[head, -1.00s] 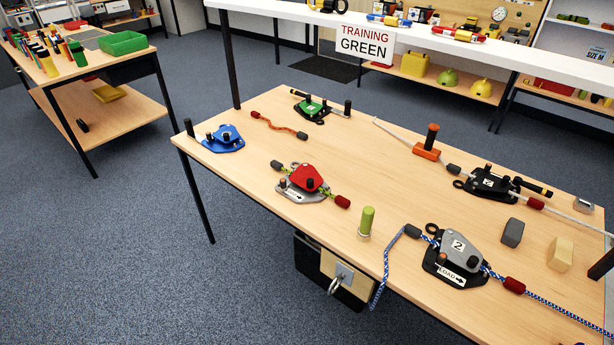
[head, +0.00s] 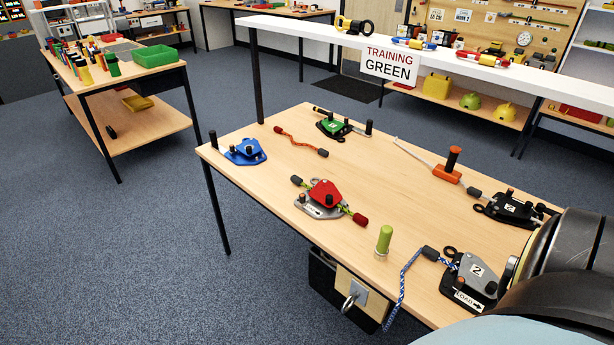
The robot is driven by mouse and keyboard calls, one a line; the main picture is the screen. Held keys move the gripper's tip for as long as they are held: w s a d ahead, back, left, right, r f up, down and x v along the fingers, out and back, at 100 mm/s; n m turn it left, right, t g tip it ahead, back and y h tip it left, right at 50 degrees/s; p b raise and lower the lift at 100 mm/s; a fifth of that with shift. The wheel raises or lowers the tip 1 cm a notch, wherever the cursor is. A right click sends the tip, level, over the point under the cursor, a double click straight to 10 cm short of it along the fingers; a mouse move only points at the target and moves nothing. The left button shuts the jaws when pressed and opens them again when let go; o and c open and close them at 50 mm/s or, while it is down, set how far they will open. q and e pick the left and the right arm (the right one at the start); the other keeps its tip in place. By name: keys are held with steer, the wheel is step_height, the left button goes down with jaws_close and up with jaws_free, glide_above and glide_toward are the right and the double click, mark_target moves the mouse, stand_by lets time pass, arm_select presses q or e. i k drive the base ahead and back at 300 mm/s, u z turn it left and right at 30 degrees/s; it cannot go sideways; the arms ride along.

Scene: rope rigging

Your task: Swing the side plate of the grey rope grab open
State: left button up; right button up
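The grey rope grab (head: 475,272) lies at the front right of the table. Its grey side plate, marked 2, sits over a black base plate with a LOAD arrow label. A blue and white rope (head: 408,272) with a dark end sleeve (head: 430,253) enters from the left, and its tail hangs over the table's front edge. The plate looks closed over the rope. A large dark arm link of mine covers the table just right of the grab and hides the rope's right side. Neither gripper's fingers show.
On the table (head: 300,245) are a red rope grab (head: 325,193), a blue device (head: 245,151), a green device (head: 335,126), a black device (head: 515,208), an orange block with a post (head: 447,172) and a green peg (head: 384,240). A white shelf (head: 320,30) runs behind.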

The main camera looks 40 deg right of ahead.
mark_target(325, 193)
steer(key=k, duration=0.3)
steer(key=z, duration=0.85)
